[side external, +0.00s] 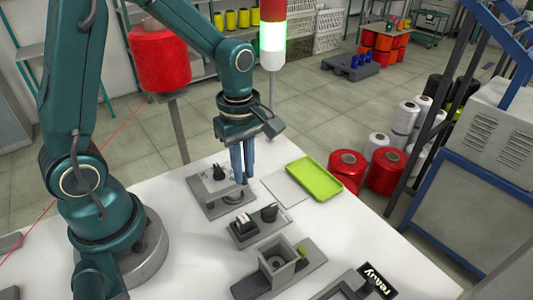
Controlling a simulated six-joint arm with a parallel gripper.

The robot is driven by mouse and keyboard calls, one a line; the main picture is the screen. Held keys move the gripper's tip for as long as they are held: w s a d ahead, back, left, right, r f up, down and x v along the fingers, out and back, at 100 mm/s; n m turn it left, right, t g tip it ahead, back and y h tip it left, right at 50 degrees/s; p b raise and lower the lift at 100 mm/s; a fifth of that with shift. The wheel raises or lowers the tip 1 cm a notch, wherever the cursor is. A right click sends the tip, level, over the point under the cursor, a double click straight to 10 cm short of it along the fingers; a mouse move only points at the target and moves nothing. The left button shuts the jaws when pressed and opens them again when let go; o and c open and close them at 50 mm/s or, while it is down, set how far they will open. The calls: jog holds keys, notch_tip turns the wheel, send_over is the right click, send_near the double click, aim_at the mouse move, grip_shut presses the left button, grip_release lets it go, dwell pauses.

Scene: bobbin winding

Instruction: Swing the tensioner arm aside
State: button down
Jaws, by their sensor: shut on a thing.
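My gripper (243,181) points straight down over the right part of a grey base plate (210,210) on the white table. Its two blue fingers are close together, shut on the tensioner arm, which they mostly hide at this size. A black knob-like part (219,173) stands on the same plate, just left of the fingers. A low round dark part lies at the foot of the fingers.
A lime green tray (291,168) lies to the right. In front are a plate with black switch-like parts (269,212), a grey square box fixture (277,262) and a "ready" sign (376,281). A red thread cone (160,60) stands behind left.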

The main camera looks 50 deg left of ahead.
jog(key=shift+s+d, duration=0.15)
jog(key=shift+d, duration=0.45)
jog(key=shift+s+d, duration=0.5)
jog(key=shift+d, duration=0.3)
jog(key=shift+s, duration=0.1)
jog(key=shift+s+d, duration=0.1)
jog(key=shift+d, duration=0.05)
